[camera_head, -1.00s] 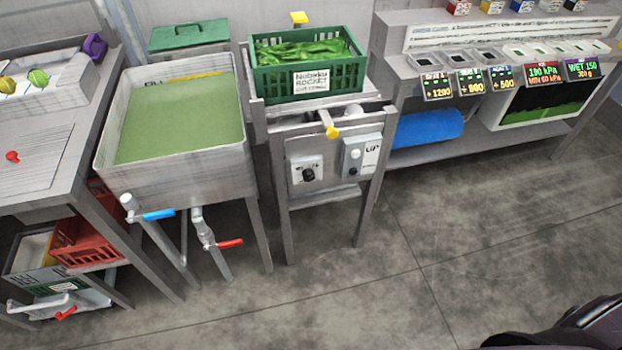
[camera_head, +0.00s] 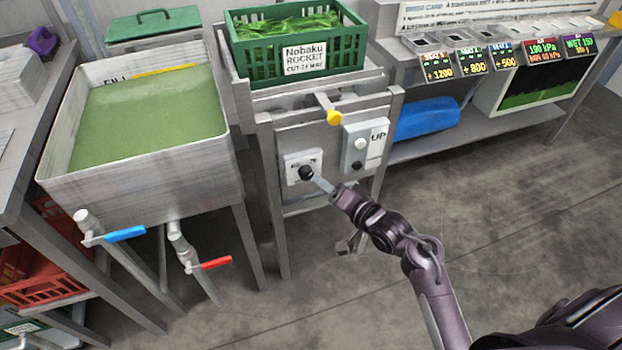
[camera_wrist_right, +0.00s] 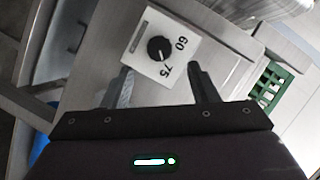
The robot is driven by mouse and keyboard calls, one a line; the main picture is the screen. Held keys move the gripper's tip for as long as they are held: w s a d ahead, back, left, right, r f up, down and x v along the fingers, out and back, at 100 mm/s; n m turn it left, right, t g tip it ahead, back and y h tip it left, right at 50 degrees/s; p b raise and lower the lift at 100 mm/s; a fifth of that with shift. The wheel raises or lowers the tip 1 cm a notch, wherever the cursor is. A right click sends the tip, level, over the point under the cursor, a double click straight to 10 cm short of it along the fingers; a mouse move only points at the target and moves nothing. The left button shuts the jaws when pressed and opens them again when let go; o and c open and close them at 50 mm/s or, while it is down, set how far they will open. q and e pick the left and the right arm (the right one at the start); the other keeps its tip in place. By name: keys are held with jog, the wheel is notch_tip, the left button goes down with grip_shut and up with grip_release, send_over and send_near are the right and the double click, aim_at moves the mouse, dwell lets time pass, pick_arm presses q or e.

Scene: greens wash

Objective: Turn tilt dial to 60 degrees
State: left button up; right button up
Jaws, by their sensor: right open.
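The tilt dial is a black round knob (camera_head: 306,172) on a pale square plate (camera_head: 296,157) on the front of the grey stand. In the right wrist view the knob (camera_wrist_right: 159,49) sits on its white plate, with "60" and "75" readable beside it. My right gripper (camera_head: 316,180) reaches the dial from the lower right in the head view. In the right wrist view its two fingers (camera_wrist_right: 160,80) are apart with nothing between them, and the knob lies ahead of the gap. Whether a finger touches the knob cannot be told. My left gripper is not in view.
Beside the dial is a switch box (camera_head: 365,150) marked "UP". A yellow-tipped lever (camera_head: 333,117) sticks out above. A green crate of rocket (camera_head: 262,64) stands on top. A basin (camera_head: 70,165) with blue and red valve handles stands left. The floor at right is clear.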

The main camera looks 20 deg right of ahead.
aim_at(309, 175)
jog(key=x, duration=0.5)
jog(key=shift+w+f+b, duration=0.15)
jog(key=shift+b, duration=0.2)
jog(key=shift+w+a+f, duration=0.1)
jog(key=shift+w+a, duration=0.1)
jog(key=shift+w, duration=0.25)
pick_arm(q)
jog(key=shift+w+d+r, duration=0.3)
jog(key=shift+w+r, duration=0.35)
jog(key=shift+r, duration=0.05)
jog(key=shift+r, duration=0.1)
pick_arm(e)
jog(key=c, duration=1)
